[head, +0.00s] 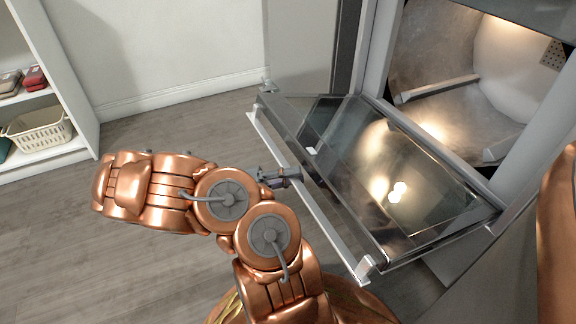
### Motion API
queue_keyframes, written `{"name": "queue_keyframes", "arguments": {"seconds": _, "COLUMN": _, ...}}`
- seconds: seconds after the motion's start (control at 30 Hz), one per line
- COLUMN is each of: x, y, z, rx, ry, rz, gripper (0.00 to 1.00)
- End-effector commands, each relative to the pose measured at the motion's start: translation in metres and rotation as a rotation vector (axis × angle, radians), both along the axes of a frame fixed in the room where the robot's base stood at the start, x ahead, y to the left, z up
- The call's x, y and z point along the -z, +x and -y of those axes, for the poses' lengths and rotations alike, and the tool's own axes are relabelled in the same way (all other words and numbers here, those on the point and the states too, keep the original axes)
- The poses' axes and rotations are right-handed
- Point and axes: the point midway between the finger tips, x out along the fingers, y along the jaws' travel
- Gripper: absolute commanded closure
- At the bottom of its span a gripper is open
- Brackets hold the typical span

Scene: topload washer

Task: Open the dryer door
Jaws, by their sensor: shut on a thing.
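The dryer door (385,185) is a glass-fronted panel hinged along its lower edge. It is swung well down and out from the dryer, so the drum opening (440,75) shows behind it. A long pale bar handle (335,237) runs along the door's outer edge. My gripper (290,176) is shut on this handle, around the middle of its length. The fingertips are small and partly hidden, so the exact contact is hard to see.
The dryer's frame (373,45) stands at the right. A white shelf unit (72,95) with a basket (40,130) is at the far left. The wooden floor (185,120) between the shelf and the door is clear.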

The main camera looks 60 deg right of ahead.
Motion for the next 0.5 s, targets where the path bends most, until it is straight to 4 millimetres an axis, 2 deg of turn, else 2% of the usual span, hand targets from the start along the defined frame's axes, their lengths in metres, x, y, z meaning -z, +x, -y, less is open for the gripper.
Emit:
{"name": "queue_keyframes", "arguments": {"seconds": 0.2, "x": 0.0138, "y": -0.0017, "z": 0.0017, "rx": 0.008, "ry": 0.000, "rz": -0.004, "gripper": 1.00}}
{"name": "queue_keyframes", "arguments": {"seconds": 0.5, "x": 0.0153, "y": -0.0012, "z": 0.0019, "rx": 0.008, "ry": -0.001, "rz": -0.002, "gripper": 1.00}}
